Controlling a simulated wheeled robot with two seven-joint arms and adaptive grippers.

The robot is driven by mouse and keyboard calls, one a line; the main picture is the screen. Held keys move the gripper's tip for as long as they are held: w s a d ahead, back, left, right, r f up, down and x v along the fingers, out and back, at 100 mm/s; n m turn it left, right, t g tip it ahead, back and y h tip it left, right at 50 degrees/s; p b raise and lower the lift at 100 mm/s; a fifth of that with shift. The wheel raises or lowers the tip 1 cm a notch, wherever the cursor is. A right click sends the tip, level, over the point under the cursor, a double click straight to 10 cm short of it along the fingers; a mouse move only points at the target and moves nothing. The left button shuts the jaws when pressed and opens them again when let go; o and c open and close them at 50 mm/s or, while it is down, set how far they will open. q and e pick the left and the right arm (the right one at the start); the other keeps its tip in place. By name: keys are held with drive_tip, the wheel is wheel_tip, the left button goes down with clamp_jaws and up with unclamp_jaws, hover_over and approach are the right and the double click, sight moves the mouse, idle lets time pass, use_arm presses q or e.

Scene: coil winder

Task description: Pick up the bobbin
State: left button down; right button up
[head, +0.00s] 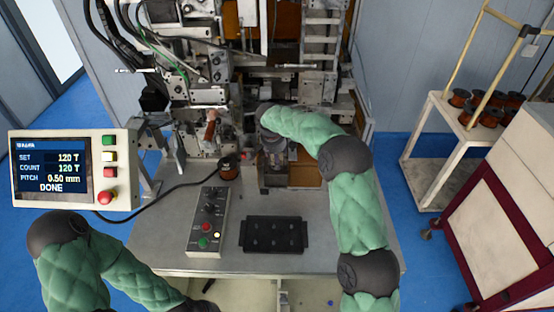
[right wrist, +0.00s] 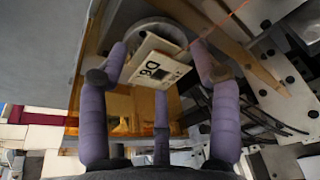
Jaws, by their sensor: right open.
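In the right wrist view, a pale square-ended piece marked "D6", which looks like the bobbin (right wrist: 152,62), sits in front of a round grey part. My right gripper (right wrist: 160,70) is open, with purple fingers on both sides of this piece and a third finger below. I cannot tell whether any finger touches it. In the head view my right gripper (head: 277,160) reaches down at the winding machine, and the bobbin cannot be made out there. My left arm enters at the lower left, and its gripper is outside the frame.
The winder's display (head: 50,172) reads SET 120 T, COUNT 120 T, DONE. A control box (head: 208,222) and a black tray (head: 274,235) stand on the grey table. A small copper spool (head: 228,166) is left of my right gripper. A trolley (head: 445,150) with several copper spools stands right.

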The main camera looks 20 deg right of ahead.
drive_tip(key=c, duration=0.8)
drive_tip(key=shift+r, duration=0.45)
wheel_tip(320, 180, up, 2)
drive_tip(key=shift+w, duration=0.1)
drive_tip(key=s+a+r, duration=0.2)
drive_tip(key=s+r, duration=0.1)
drive_tip(key=s, duration=0.1)
drive_tip(key=s+a+r, duration=0.2)
drive_tip(key=s+r, duration=0.1)
drive_tip(key=s, duration=0.1)
drive_tip(key=s+a+r, duration=0.1)
drive_tip(key=s+r, duration=0.3)
drive_tip(key=s, duration=0.1)
drive_tip(key=shift+a+b, duration=0.3)
drive_tip(key=shift+a, duration=0.1)
